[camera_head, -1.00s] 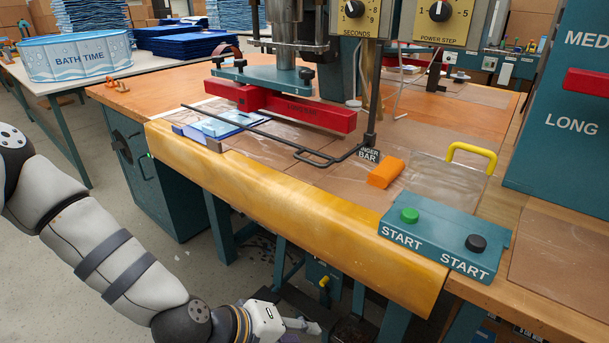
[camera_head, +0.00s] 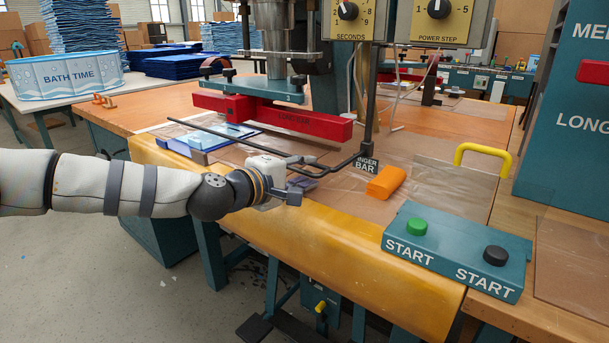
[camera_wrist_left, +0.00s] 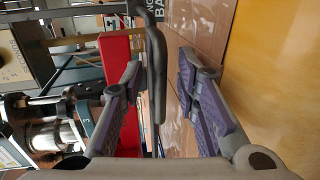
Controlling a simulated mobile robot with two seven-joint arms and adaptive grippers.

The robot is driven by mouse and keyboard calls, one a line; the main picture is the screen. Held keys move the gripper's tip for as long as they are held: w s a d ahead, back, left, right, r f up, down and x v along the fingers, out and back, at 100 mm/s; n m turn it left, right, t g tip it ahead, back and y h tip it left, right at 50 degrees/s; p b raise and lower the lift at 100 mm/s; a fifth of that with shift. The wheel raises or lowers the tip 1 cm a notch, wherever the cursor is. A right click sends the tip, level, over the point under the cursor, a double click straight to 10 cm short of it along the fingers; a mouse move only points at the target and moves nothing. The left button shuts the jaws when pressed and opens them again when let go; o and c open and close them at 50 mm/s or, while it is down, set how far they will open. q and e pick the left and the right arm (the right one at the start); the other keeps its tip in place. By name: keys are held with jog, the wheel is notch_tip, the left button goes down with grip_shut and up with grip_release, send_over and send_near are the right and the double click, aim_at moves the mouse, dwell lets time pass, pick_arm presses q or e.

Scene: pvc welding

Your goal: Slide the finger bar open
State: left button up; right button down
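The finger bar is a thin dark rod (camera_head: 215,132) running across the press table, with a bent handle loop (camera_head: 348,162) beside a vertical post and a "FINGER BAR" label (camera_head: 365,165). My left gripper (camera_head: 303,172) is over the table's front edge, next to the handle loop, and hides part of it. In the left wrist view my left gripper (camera_wrist_left: 162,68) is open, with purple-grey pads apart. The dark handle (camera_wrist_left: 157,85) shows between the two fingers there, nearer the left one, with a gap to the right one. My right gripper is not in view.
A red press bar (camera_head: 275,118) hangs just above the rod. An orange block (camera_head: 386,182), a yellow handle (camera_head: 483,150) and a teal box with START buttons (camera_head: 455,250) stand to the right. The table's rounded yellow front edge (camera_head: 340,235) lies below my arm.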

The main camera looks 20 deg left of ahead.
pick_arm(q)
jog(key=shift+w, duration=0.15)
grip_shut()
